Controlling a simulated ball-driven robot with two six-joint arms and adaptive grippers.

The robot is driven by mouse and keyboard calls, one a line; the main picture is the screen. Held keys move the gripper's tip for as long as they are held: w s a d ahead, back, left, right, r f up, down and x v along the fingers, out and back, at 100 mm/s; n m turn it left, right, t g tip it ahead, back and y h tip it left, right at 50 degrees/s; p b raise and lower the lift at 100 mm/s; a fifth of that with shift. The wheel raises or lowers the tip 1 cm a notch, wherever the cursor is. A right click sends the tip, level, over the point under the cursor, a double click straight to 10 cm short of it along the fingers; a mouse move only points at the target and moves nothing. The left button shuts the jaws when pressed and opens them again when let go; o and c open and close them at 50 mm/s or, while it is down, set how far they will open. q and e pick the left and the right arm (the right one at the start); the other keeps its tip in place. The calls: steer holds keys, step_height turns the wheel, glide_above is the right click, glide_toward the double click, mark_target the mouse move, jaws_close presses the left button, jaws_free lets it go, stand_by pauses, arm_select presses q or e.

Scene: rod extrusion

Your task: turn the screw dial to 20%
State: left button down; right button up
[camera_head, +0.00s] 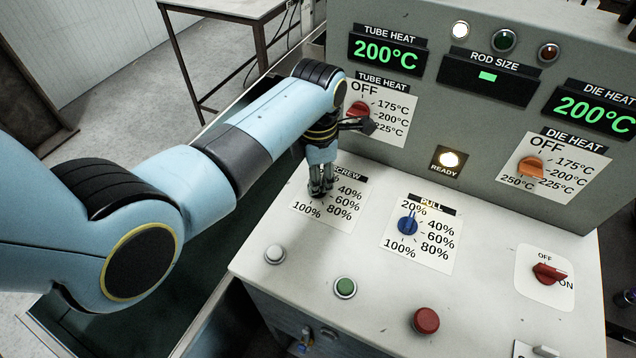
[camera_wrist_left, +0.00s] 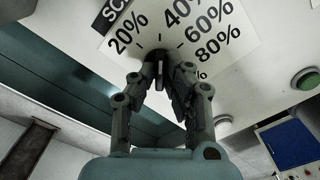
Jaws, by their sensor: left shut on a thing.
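The screw dial (camera_wrist_left: 158,57) is a small dark knob on a white label marked 20%, 40%, 60%, 80% and 100%. In the wrist view the fingers of my left gripper (camera_wrist_left: 170,72) are shut on it from both sides. Which mark its pointer faces cannot be told. In the head view my left gripper (camera_head: 320,190) points down onto the SCREW label (camera_head: 345,213) and hides the dial and the 20% mark. My right gripper is not in view.
The blue pull dial (camera_head: 408,224) sits to the right on its own label. A white button (camera_head: 275,254), a green button (camera_head: 345,287) and a red button (camera_head: 426,320) line the front. The upright panel with the red tube heat dial (camera_head: 358,110) stands close behind my left wrist.

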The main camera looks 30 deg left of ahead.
arm_select(q)
steer(key=shift+n, duration=0.7)
steer(key=shift+n, duration=1)
steer(key=shift+n, duration=1)
